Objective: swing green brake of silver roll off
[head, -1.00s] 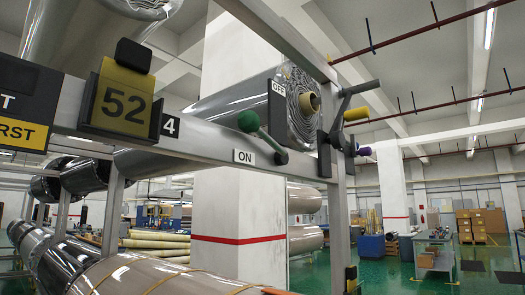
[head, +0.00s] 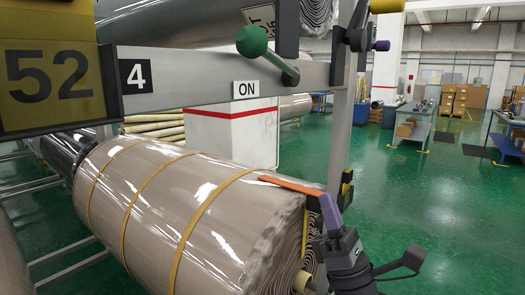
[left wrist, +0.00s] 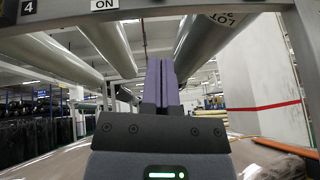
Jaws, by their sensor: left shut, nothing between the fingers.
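The green brake (head: 252,41) is a lever with a round green knob on the grey beam. Its arm slants up and left from a pivot above and right of the ON sign (head: 246,90). The silver roll (head: 180,18) lies behind and above the beam, cut off by the top edge. A large grey roll with a lettered tag shows in the left wrist view (left wrist: 208,40). My left gripper (head: 328,205) has purple fingers, shut and empty, below and right of the brake and apart from it. Its fingers also show in the left wrist view (left wrist: 161,72). My right gripper is not in view.
A beige wrapped roll (head: 170,205) with yellow straps lies below the beam. An orange-red bar (head: 290,185) lies by its near end, close to my left fingers. A steel post (head: 345,110) carries a purple knob (head: 380,45). Green floor is open at right.

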